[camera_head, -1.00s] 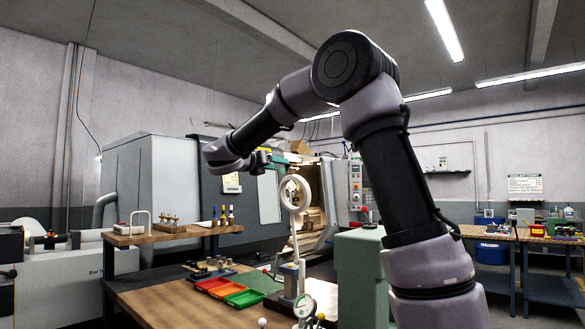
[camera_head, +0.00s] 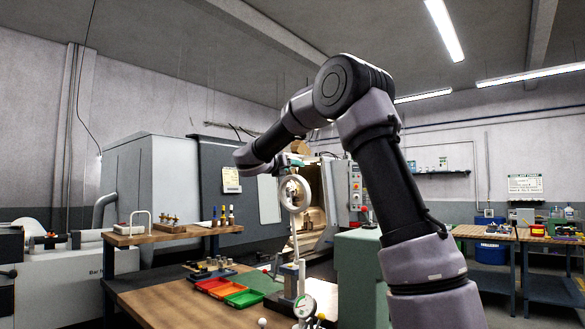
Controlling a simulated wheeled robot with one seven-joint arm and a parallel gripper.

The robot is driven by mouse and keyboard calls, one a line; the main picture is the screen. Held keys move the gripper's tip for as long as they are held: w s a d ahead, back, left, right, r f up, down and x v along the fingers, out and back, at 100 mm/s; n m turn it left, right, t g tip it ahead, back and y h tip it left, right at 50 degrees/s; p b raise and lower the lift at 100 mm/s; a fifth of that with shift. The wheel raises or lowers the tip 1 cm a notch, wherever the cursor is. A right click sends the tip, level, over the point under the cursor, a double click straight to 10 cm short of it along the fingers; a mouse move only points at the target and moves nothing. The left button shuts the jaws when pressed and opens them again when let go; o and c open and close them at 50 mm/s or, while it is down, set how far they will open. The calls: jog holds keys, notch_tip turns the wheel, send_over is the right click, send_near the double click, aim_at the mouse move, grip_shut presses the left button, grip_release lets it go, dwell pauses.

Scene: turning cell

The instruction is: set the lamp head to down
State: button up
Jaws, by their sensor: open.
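The lamp is a pale magnifier-style lamp with a ring-shaped head (camera_head: 296,210) on a thin upright stem (camera_head: 295,243), standing on the bench. Its ring stands nearly upright, with its open face towards my camera; the lathe shows through it. My gripper (camera_head: 291,160) is at the end of my arm, just above the top of the ring in the picture. It is small and partly hidden by my wrist, and its jaws are open. I see nothing held in it. Whether it touches the lamp head cannot be told from here.
The wooden bench (camera_head: 165,300) carries red and green bins (camera_head: 243,299), a dial gauge (camera_head: 304,306) and small parts. A raised shelf (camera_head: 140,238) with tools is at left. A lathe with a control panel (camera_head: 355,190) stands behind, and a green cabinet (camera_head: 358,270) right of the lamp.

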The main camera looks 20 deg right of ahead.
grip_shut()
dwell(1.3)
